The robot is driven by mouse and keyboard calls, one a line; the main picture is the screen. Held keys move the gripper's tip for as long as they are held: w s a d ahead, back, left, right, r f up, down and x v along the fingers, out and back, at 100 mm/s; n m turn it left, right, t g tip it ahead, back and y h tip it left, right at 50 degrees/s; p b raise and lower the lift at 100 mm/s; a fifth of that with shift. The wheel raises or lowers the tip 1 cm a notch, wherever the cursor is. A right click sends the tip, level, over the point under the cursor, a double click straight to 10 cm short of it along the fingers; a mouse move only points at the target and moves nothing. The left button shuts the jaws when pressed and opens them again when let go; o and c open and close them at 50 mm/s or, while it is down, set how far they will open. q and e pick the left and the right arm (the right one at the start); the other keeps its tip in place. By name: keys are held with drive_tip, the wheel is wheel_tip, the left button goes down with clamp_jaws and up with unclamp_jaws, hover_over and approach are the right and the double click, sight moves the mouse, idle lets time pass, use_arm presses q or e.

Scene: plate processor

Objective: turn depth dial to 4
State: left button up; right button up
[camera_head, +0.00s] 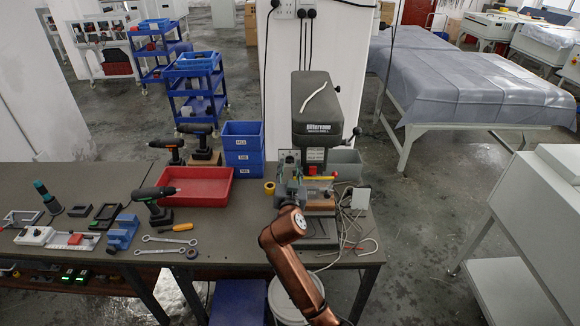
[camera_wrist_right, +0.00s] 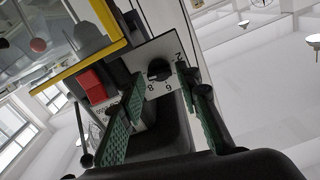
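The depth dial (camera_wrist_right: 158,69) is a round black knob on a white plate with printed numbers, in the upper middle of the right wrist view. A 2, a 6 and an 8 are legible around it; its pointer setting is not clear. My right gripper (camera_wrist_right: 168,98) is open, its green-padded fingers spread on either side of the view, with the dial ahead between them and apparently untouched. In the head view my right gripper (camera_head: 289,170) is in front of the drill press (camera_head: 325,118). My left gripper is not in view.
A red switch (camera_wrist_right: 92,85) and a yellow-edged guard (camera_wrist_right: 105,20) are close to the left finger. On the workbench (camera_head: 225,225) are a red tray (camera_head: 190,199), blue bins (camera_head: 243,155), cordless drills and wrenches. Loose cables lie right of the press.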

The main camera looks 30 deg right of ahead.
drive_tip(key=shift+w+d, duration=0.25)
drive_tip(key=shift+w, duration=0.15)
drive_tip(key=shift+c, duration=0.2)
clamp_jaws()
